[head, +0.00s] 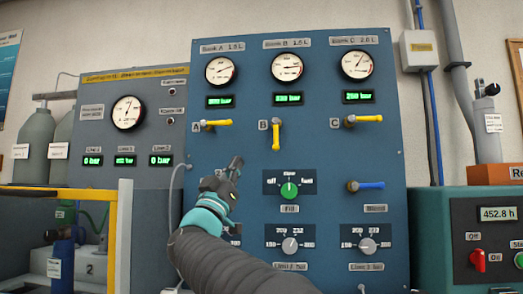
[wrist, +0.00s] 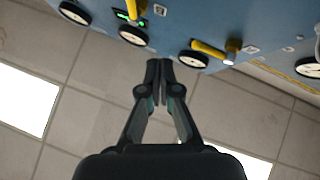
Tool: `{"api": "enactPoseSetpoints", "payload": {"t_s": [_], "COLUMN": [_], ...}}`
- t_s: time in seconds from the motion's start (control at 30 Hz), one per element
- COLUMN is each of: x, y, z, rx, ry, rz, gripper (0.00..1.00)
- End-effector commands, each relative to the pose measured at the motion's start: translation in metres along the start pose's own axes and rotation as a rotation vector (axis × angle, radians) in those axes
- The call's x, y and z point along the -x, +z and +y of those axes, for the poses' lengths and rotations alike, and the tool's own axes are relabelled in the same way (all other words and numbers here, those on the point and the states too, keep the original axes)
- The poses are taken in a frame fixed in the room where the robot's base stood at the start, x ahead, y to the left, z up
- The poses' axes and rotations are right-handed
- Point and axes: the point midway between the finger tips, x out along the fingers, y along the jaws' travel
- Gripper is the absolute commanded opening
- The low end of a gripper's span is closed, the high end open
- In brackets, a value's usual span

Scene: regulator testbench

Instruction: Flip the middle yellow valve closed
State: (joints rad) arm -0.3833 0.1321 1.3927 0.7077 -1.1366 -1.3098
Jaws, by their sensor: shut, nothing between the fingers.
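The middle yellow valve, B (head: 276,135), is on the blue panel in the head view, its handle pointing straight down. Yellow valve A (head: 217,123) and yellow valve C (head: 364,119) have handles lying level, pointing right. My gripper (head: 237,162) is below and left of valve B, apart from it in the picture, tips pointing up. In the wrist view, my gripper (wrist: 159,66) has its fingers together with nothing between them. A yellow handle (wrist: 208,50) shows beyond and right of the tips; I cannot tell which valve it belongs to.
The blue panel (head: 225,84) carries round gauges and green displays above the valves. A green knob (head: 289,190), a blue-handled valve (head: 367,186) and grey knobs sit below. A grey panel (head: 92,113) stands left, and a green box (head: 488,236) right.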

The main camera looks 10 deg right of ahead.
Motion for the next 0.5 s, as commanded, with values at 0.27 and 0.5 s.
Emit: {"api": "enactPoseSetpoints", "payload": {"t_s": [0.27, 0.5], "x": [0.0069, 0.0071], "y": [0.0015, 0.0013], "z": [0.0055, 0.0070], "rx": [0.065, 0.070], "ry": [0.201, 0.212], "rz": [-0.016, -0.017], "gripper": [0.00, 0.00]}}
